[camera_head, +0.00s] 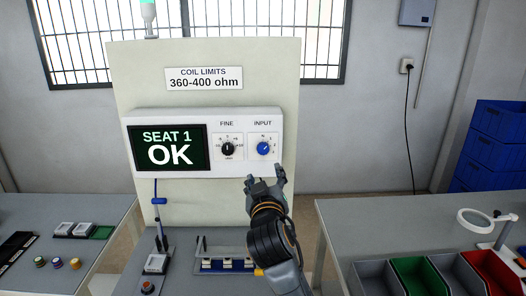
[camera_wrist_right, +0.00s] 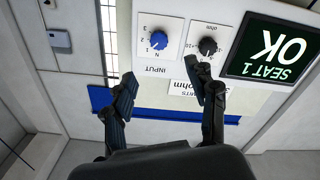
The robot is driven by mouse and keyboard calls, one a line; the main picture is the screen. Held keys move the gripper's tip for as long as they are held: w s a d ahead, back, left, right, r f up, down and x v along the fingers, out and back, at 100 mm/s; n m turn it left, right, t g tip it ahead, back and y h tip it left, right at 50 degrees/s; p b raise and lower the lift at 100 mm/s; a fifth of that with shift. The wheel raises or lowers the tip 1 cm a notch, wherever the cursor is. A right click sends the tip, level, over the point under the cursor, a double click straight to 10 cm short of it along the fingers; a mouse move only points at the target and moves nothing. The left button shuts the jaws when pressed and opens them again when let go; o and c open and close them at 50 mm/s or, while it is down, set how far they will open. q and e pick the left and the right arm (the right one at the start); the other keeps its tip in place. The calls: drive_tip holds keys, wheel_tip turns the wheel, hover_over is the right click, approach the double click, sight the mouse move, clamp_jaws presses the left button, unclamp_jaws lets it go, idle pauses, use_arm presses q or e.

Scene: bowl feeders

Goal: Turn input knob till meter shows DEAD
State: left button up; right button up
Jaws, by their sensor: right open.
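The meter (camera_head: 166,151) is a white panel on an upright cream board; its dark screen reads "SEAT 1 OK" in the head view and shows upside down in the wrist view (camera_wrist_right: 268,52). The blue input knob (camera_head: 263,148) sits at the panel's right end under "INPUT"; it also shows in the right wrist view (camera_wrist_right: 158,40). Its exact pointer setting is too small to read surely. My right gripper (camera_head: 265,178) is open and empty, just below and in front of the blue knob, apart from it. In the wrist view its fingers (camera_wrist_right: 160,82) point toward the panel. My left gripper is out of view.
The black fine knob (camera_head: 227,149) is close left of the input knob. A "COIL LIMITS 360-400 ohm" sign (camera_head: 204,78) is above. A blue-handled probe (camera_head: 159,201) hangs below the screen. Side tables hold small parts and open bins (camera_head: 434,275).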

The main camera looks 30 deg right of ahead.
sight(263, 150)
drive_tip(key=p+x, duration=0.3)
drive_tip(key=x, duration=0.9)
drive_tip(key=shift+w+d+r, duration=0.15)
drive_tip(key=shift+d+r, duration=0.05)
drive_tip(key=shift+d, duration=0.05)
drive_tip(key=shift+w+d+f, duration=0.1)
drive_tip(key=shift+w+d, duration=0.2)
drive_tip(key=shift+w, duration=0.2)
drive_tip(key=shift+c, duration=0.5)
drive_tip(key=c, duration=1.1)
